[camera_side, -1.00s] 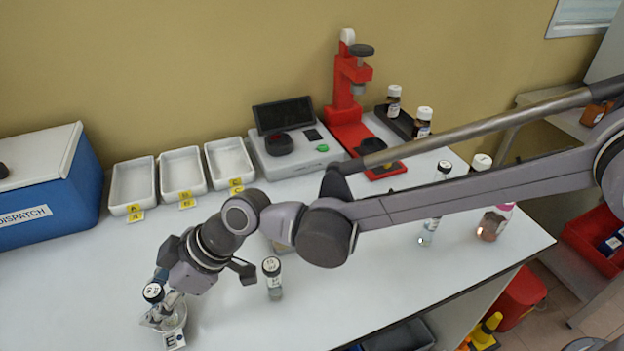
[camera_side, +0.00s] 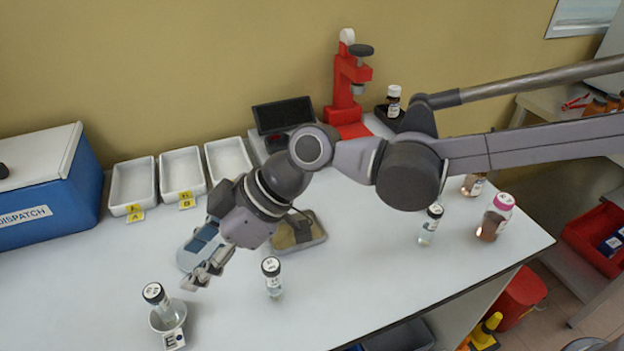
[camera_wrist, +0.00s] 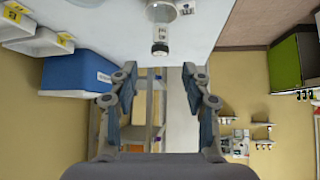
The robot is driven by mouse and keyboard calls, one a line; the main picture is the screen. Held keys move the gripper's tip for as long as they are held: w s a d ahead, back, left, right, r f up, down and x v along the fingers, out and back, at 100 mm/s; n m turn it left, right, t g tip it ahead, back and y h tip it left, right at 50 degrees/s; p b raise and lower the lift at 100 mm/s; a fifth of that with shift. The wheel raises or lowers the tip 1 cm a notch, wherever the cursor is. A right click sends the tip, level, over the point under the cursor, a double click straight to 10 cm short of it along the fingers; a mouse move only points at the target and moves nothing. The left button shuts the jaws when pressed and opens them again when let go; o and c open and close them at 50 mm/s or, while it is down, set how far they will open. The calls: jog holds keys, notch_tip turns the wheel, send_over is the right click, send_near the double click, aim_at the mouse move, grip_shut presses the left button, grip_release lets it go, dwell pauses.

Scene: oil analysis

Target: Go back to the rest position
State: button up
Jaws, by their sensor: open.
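My gripper (camera_side: 208,272) is open and empty above the white table, left of the middle in the side view. In the wrist view its two fingers (camera_wrist: 160,88) stand apart with nothing between them. A black-capped vial (camera_side: 165,302) stands tilted in a small white dish (camera_side: 158,324) with a label marked E, at the front left. A vial also shows at the top of the wrist view (camera_wrist: 160,35). Another black-capped vial (camera_side: 272,277) stands upright on the table, to the right of my gripper and apart from it.
Several white trays (camera_side: 133,186) and a blue dispatch box (camera_side: 38,195) stand at the back left. A red press (camera_side: 349,92) stands at the back. A vial (camera_side: 430,225) and a pink-capped bottle (camera_side: 496,218) stand on the right. The table's front middle is clear.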

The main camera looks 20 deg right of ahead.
aim_at(153, 290)
jog(key=x, duration=1.2)
jog(key=shift+a+r, duration=0.1)
notch_tip(153, 290, up, 4)
jog(key=shift+f, duration=0.1)
jog(key=w+d+r, duration=0.5)
jog(key=d+r, duration=0.6)
jog(key=r, duration=0.1)
jog(key=s+d+m+t+h, duration=0.1)
jog(key=s+d+m+t, duration=0.1)
jog(key=d, duration=0.5)
jog(key=s+d+m+t+h, duration=0.1)
jog(key=s+d+m+t, duration=0.1)
jog(key=d+m, duration=0.3)
jog(key=shift+s+d+r+t+h, duration=0.3)
jog(key=shift+s+d+t, duration=0.15)
jog(key=shift+d, duration=0.65)
